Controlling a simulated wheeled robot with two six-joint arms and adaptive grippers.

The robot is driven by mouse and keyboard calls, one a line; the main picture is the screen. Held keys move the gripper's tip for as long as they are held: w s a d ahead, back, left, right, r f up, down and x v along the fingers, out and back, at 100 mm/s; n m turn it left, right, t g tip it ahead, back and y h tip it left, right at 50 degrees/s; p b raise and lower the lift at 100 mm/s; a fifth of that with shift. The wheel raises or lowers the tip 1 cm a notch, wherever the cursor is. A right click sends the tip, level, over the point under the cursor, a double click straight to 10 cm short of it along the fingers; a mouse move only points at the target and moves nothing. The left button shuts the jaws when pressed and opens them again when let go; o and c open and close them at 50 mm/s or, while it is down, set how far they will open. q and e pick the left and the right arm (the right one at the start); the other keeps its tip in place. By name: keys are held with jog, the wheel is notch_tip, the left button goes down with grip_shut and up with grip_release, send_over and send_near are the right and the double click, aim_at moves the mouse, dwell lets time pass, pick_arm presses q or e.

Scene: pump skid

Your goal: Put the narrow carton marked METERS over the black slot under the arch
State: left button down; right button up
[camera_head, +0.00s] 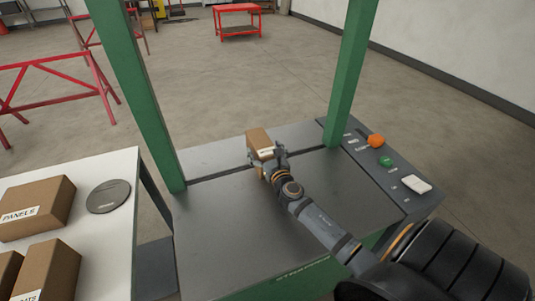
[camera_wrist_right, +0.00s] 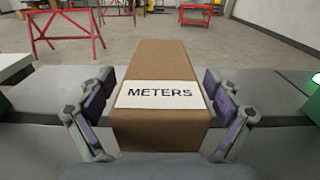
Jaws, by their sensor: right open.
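The narrow brown carton marked METERS (camera_head: 258,140) stands on the grey table under the green arch (camera_head: 352,70). It also shows in the right wrist view (camera_wrist_right: 158,75), its label facing my wrist. It lies across the line of the black slot (camera_head: 222,173), which runs between the arch's posts and shows on both sides of the carton. My right gripper (camera_head: 268,160) is open around the carton's near end. In the wrist view its fingers (camera_wrist_right: 160,105) stand either side of the carton with small gaps. The carton hides the slot beneath it. My left gripper is not in view.
A white table (camera_head: 115,230) at the left holds a PANELS carton (camera_head: 35,208), other cartons and a dark round disc (camera_head: 108,196). A control panel (camera_head: 385,165) with orange and green buttons is at the right. Red trestles and a red cart (camera_head: 238,20) stand farther back.

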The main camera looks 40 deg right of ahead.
jog(key=b+v, duration=0.2)
jog(key=v, duration=0.9)
jog(key=shift+f, duration=0.2)
jog(key=shift+s+a+r, duration=0.1)
jog(key=shift+s, duration=0.35)
